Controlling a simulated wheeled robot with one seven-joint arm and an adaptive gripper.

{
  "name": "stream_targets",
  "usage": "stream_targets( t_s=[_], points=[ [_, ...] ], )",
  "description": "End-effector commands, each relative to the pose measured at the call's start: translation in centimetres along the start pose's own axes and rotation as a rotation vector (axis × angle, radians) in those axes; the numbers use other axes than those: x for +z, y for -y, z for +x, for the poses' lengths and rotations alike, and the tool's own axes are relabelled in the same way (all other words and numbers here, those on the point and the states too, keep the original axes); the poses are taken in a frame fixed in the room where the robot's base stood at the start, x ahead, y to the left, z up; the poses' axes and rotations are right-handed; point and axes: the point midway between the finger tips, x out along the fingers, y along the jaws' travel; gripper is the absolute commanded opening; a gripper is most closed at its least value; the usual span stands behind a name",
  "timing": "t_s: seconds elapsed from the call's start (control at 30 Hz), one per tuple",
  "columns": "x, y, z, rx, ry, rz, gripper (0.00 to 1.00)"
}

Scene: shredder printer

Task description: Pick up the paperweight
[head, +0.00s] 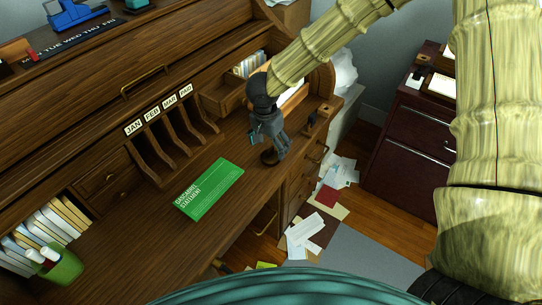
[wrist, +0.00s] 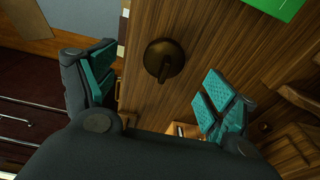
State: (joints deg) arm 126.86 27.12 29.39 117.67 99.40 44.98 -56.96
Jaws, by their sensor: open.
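A dark brown round object with a raised knob, which looks like the paperweight (wrist: 163,57), stands on the wooden desktop near its edge in the wrist view. In the head view, the paperweight (head: 270,158) shows as a small dark shape below my gripper, partly hidden by it. My gripper (head: 268,138) points down over the right end of the desk. In the wrist view, my gripper (wrist: 160,88) has its teal-padded fingers spread wide, with nothing between them. The paperweight lies ahead of the gap between the fingers, apart from both.
A green statement card (head: 208,190) lies flat on the desk (head: 130,235), left of the paperweight. Month-labelled slots (head: 160,150) and a small drawer (head: 224,97) stand behind. Papers (head: 303,230) litter the floor beyond the desk edge. A dark red cabinet (head: 402,150) stands at right.

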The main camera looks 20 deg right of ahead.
Motion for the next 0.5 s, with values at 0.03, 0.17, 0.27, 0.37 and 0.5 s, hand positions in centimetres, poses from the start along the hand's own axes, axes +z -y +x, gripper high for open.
stream_targets(
  t_s=[0.03, 0.17, 0.27, 0.37, 0.5],
  points=[
    [-0.1, 0.2, 0.7, 0.003, 0.001, -0.001, 0.85],
    [-0.1, 0.4, 1.5, 0.005, 0.002, -0.003, 0.85],
    [-0.3, 0.4, 2.2, 0.006, 0.002, -0.003, 0.85],
    [-0.5, 0.4, 3.3, 0.006, 0.003, -0.003, 0.85],
    [-0.6, 0.5, 5.3, 0.006, 0.003, -0.006, 0.85]
  ],
)
